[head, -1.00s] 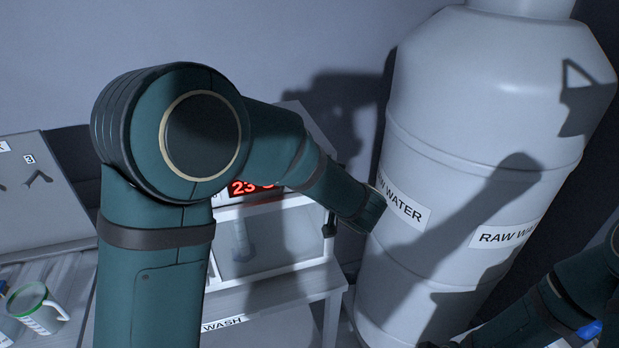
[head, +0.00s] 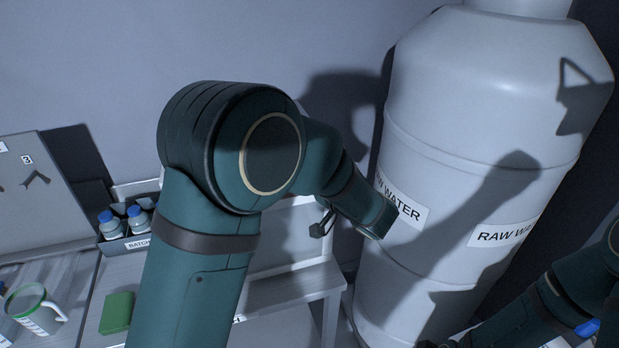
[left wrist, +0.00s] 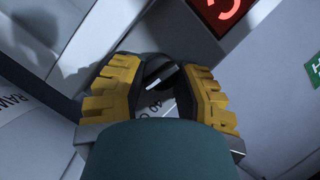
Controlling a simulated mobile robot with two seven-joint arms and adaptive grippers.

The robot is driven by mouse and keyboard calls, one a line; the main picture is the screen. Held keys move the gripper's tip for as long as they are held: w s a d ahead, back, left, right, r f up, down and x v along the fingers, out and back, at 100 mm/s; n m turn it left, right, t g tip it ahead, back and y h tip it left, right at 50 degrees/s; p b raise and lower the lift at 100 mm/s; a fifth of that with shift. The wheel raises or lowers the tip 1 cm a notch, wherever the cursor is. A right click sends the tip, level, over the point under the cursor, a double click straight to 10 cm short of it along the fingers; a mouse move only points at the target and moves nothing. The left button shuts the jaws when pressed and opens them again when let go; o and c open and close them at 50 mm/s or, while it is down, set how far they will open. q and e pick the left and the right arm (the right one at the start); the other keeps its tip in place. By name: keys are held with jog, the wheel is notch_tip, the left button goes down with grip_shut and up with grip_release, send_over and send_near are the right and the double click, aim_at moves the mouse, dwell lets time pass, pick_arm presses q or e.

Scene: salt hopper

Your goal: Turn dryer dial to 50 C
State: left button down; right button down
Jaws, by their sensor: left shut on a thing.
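The dark round dial (left wrist: 160,73) shows in the left wrist view, with a light mark on its face. Printing that looks like "40 C" lies just below it. My left gripper (left wrist: 160,80) has its yellow, ridged fingers shut on the dial, one on each side. In the head view my left arm hides the dial and much of the white dryer (head: 290,242); only a small dark part of the gripper shows beside the forearm. My right forearm enters at the lower right of the head view; its gripper is out of the picture.
A large white tank (head: 480,130) labelled RAW WATER stands close right of my left forearm. A rack of blue-capped bottles (head: 128,240), a green block (head: 117,312) and a mug (head: 35,312) are at left. A red display (left wrist: 222,10) is above the dial.

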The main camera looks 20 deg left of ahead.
pick_arm(q)
jog(key=shift+r, duration=0.1)
dwell(0.3)
jog(key=c, duration=0.6)
grip_release()
jog(key=shift+w, duration=0.1)
